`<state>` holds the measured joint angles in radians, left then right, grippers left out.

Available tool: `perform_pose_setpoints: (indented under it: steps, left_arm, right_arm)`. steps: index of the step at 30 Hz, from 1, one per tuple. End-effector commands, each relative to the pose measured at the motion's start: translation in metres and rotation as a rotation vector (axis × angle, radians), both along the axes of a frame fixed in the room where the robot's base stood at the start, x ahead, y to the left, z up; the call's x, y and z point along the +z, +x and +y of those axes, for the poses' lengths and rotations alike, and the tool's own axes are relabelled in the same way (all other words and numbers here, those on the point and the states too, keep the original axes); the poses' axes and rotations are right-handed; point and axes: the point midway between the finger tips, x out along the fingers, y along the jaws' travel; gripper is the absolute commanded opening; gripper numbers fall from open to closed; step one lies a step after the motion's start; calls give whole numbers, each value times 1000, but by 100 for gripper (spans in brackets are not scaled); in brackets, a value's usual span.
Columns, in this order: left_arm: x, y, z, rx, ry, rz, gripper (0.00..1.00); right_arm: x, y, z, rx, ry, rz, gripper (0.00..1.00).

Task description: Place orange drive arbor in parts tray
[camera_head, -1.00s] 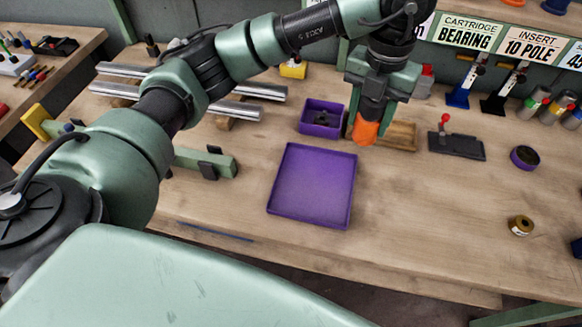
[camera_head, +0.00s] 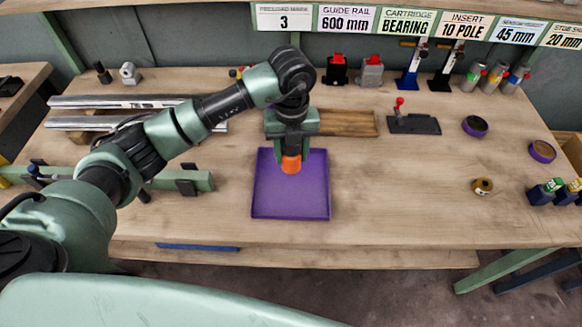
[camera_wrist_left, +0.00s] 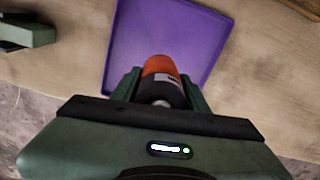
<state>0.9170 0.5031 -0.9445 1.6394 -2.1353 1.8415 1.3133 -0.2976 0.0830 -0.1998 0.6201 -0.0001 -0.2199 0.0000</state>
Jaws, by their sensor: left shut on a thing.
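The orange drive arbor (camera_head: 291,165) is held in my left gripper (camera_head: 290,155), which is shut on it. It hangs over the back part of the flat purple parts tray (camera_head: 290,208). In the left wrist view the arbor (camera_wrist_left: 160,66) shows an orange end and a dark body between the fingers (camera_wrist_left: 160,88), with the purple tray (camera_wrist_left: 190,25) beyond it. The tray looks empty. I cannot tell the exact gap between the arbor and the tray floor. My right gripper is not in view.
A wooden board (camera_head: 345,123) lies behind the tray, with a black plate with a red knob (camera_head: 412,122) to its right. Metal rails (camera_head: 120,101) lie at the back left. A brass ring (camera_head: 482,186) sits on the right. The bench between tray and ring is clear.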

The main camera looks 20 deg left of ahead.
Motion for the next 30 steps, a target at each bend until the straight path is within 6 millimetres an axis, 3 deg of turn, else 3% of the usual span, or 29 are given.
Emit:
perform_pose_setpoints:
  steps: [16, 29, 30]
  left_arm:
    - [-64, 0, -1, -1, -2, -1, 0]
    - [-73, 1, -1, -2, -2, -3, 0]
    - [-75, 0, 0, -2, 0, -1, 47]
  right_arm:
    - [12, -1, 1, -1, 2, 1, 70]
    - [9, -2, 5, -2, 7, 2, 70]
    - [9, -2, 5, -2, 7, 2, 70]
